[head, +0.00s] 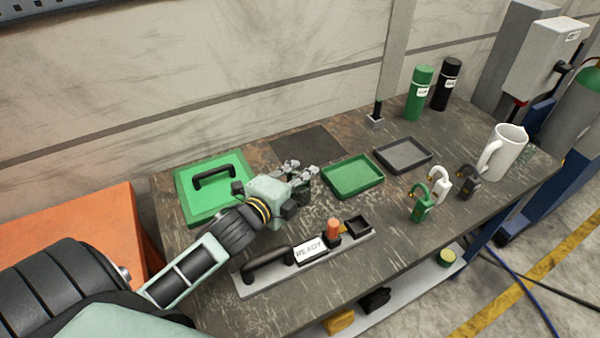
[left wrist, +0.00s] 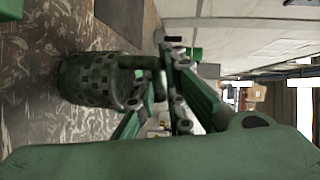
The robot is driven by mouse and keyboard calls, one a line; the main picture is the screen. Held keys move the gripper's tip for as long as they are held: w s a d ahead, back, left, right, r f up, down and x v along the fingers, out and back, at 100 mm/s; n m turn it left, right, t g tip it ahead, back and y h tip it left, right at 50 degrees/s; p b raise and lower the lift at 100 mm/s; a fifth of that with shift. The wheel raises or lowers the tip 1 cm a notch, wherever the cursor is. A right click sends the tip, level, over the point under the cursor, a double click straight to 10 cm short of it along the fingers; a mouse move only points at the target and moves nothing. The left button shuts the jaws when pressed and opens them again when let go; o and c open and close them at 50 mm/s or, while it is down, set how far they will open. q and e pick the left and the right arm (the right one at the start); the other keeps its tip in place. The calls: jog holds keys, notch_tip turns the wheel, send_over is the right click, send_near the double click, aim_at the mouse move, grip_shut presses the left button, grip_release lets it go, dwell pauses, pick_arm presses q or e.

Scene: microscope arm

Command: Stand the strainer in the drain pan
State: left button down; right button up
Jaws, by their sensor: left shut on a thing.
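The strainer (left wrist: 95,80) is a dark green, perforated cylinder, seen in the left wrist view. My left gripper (left wrist: 160,88) is shut on its narrow top end, and the body hangs roughly upright toward the table. In the head view my left gripper (head: 301,169) is over the table, left of a shallow green pan (head: 352,177). The strainer (head: 302,192) shows there only as a dark patch, mostly hidden by the gripper. A grey pan (head: 402,155) lies beyond the green one. Both pans look empty. My right gripper is not in view.
A green piece with a black handle (head: 214,177) lies left of my gripper. A grey bar with a READY label (head: 309,249) runs along the front. Padlocks (head: 420,203), a white mug (head: 502,152) and two bottles (head: 419,93) stand right.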

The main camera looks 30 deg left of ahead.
pick_arm(q)
jog(key=shift+f, duration=0.1)
jog(key=c, duration=1.8)
grip_release()
